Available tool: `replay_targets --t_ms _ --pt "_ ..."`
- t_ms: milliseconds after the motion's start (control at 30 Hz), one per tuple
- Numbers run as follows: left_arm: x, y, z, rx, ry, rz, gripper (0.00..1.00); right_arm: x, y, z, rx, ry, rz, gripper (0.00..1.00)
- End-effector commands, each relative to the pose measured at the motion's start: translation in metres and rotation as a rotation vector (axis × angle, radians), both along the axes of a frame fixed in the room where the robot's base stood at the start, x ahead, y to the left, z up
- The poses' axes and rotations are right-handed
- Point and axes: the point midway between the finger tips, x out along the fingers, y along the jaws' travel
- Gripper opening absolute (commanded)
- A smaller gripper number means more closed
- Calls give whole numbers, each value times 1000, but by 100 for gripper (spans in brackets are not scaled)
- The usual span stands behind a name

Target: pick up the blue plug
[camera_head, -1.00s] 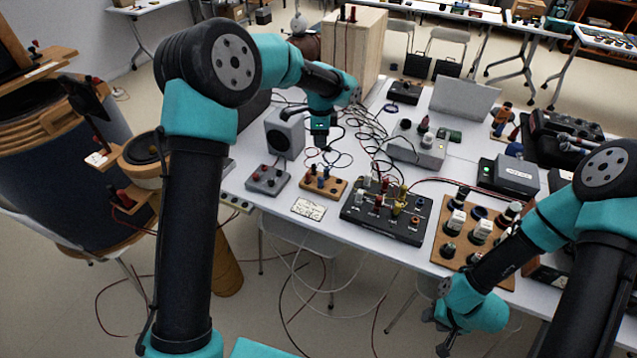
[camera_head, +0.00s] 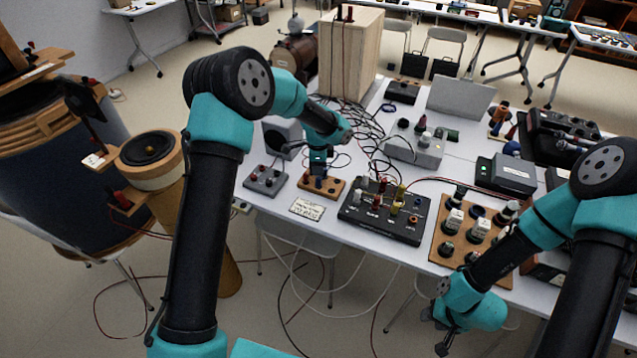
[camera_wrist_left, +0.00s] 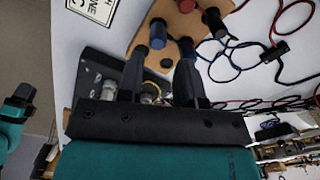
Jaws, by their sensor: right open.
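A blue plug (camera_wrist_left: 158,33) stands in a small wooden board (camera_head: 333,190) near the table's front edge. In the left wrist view it appears just beyond and between the fingertips of my left gripper (camera_wrist_left: 163,50). The fingers are spread, with no contact visible. A second dark blue plug (camera_wrist_left: 213,22) and a red plug (camera_wrist_left: 185,5) stand in the same board. In the head view my left gripper (camera_head: 318,168) is over the board and partly hides the plugs. My right gripper (camera_head: 440,335) is low at the lower right, away from the board, empty.
A grey box (camera_head: 265,179) stands left of the board, and a black panel (camera_head: 385,222) with several plugs right of it. A label card (camera_head: 307,207) lies in front. Loose cables (camera_head: 370,125) and a speaker (camera_head: 282,137) are behind.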

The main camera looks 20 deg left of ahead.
Motion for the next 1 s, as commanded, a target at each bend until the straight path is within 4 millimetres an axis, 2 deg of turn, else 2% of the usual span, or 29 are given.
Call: replay_targets --t_ms 467,800,1000 --pt "0 0 -9 0 0 0 33 0 0 0 0 0 0 43" --pt "-3 -2 -50 0 1 -1 33 0 0 0 0 0 0 43" --pt "-2 -2 -57 -1 -2 -1 33 0 0 0 0 0 0 43"
